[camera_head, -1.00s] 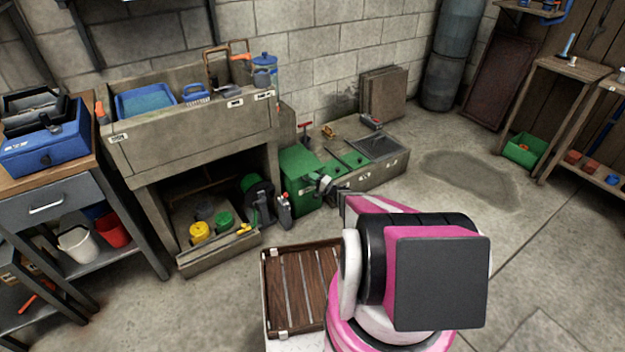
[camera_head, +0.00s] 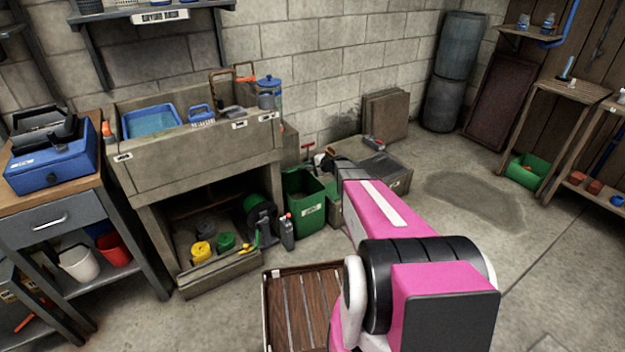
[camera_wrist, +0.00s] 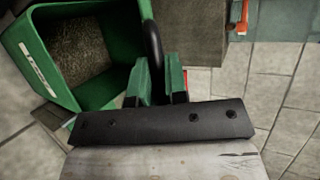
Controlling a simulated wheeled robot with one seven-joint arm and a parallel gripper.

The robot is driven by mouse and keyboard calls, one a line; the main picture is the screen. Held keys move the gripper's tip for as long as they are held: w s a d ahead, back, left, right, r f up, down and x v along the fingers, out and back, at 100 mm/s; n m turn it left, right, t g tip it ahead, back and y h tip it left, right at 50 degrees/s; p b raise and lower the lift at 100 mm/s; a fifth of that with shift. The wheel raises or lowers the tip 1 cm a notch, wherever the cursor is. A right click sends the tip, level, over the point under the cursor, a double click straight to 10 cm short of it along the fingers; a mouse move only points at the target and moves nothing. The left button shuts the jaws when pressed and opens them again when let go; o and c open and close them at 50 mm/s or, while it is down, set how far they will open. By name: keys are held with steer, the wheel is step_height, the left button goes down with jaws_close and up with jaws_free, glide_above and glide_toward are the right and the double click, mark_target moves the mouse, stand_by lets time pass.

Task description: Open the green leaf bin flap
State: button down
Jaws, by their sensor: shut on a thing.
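The green leaf bin (camera_head: 304,212) stands on the floor right of the sink unit, and its top is uncovered. In the wrist view the open bin (camera_wrist: 122,20) is at the upper left, with a brownish-grey inside. My gripper (camera_wrist: 158,88) is beside the bin's rim, its fingers close around the lower end of a black curved handle (camera_wrist: 152,42). The flap itself is hard to make out; green parts between and behind the fingers may belong to it. In the head view my arm hides most of the gripper.
A wooden slatted crate (camera_head: 306,300) lies in front. Open floor is to the right.

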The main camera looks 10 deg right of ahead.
steer(key=w+a+r+g+h, duration=0.1)
steer(key=w+a+r+g, duration=0.1)
steer(key=w, duration=0.5)
steer(key=w+a+r+m+g+h, duration=0.1)
steer(key=w+a+r+g, duration=0.2)
steer(key=w, duration=0.5)
steer(key=w+a+r+m+g+h, duration=0.1)
steer(key=w+a+r+g+h, duration=0.1)
steer(key=w+r, duration=0.4)
steer(key=shift+w+a+r+g, duration=0.35)
steer(key=shift+w+a+g, duration=0.15)
steer(key=shift+w+a, duration=0.5)
steer(key=shift+s+a, duration=0.15)
steer(key=c, duration=1.2)
jaws_free()
steer(key=shift+o, duration=0.2)
